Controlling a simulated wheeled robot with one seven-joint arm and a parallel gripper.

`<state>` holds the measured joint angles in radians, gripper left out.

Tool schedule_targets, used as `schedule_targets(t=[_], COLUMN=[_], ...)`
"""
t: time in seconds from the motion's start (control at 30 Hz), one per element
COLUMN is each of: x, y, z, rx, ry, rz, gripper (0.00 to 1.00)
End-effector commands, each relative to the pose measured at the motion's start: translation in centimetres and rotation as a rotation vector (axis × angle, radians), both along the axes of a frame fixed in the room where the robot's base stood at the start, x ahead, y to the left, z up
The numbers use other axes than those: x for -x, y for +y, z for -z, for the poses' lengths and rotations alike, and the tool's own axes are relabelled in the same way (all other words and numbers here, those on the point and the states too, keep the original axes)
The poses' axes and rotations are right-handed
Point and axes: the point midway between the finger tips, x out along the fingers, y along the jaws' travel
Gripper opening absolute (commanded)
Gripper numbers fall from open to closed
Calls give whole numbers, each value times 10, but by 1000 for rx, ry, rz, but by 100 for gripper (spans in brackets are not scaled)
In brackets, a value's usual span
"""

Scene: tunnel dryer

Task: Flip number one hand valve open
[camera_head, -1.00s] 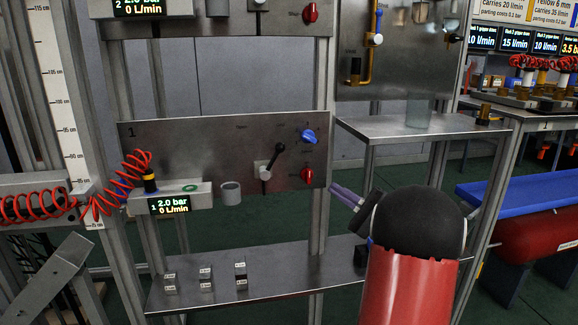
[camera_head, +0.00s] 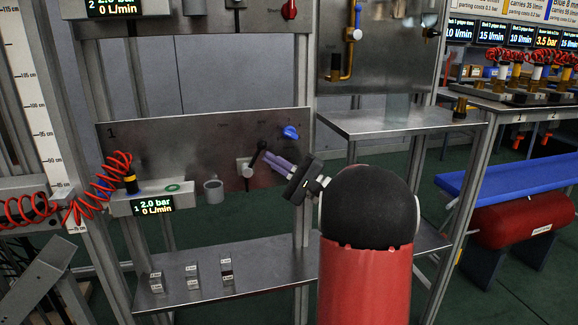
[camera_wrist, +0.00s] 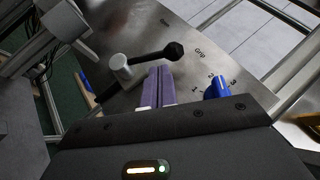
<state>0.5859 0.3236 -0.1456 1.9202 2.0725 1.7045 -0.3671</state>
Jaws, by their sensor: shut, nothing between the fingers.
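The number one hand valve is a black lever with a round knob (camera_head: 262,145) on a grey pivot post (camera_head: 245,168), on the steel panel marked 1 (camera_head: 150,135). The lever slants up and right from its pivot. In the wrist view the knob (camera_wrist: 174,51) lies beside the printed word "Grip" and the pivot post (camera_wrist: 121,67) stands to its left. My gripper (camera_head: 268,158) has its purple fingers together and empty, with the tips right by the lever, just below its arm in the wrist view (camera_wrist: 158,72). I cannot tell whether they touch it.
A blue knob (camera_head: 290,132) sits right of the lever, close to my fingers in the wrist view (camera_wrist: 217,88). A grey cup (camera_head: 213,190) and a display reading 2.0 bar, 0 L/min (camera_head: 153,205) are left. A shelf with small blocks (camera_head: 215,272) lies below.

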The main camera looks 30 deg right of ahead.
Motion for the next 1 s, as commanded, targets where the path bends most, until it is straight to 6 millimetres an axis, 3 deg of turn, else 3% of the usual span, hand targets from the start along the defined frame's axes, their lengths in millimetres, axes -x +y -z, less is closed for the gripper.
schedule_targets(t=[0.63,1.0], x=[0,-2], y=[6,12], z=[-4,-15], rx=[24,206], ry=[5,54], rz=[1,2], gripper=[0,0])
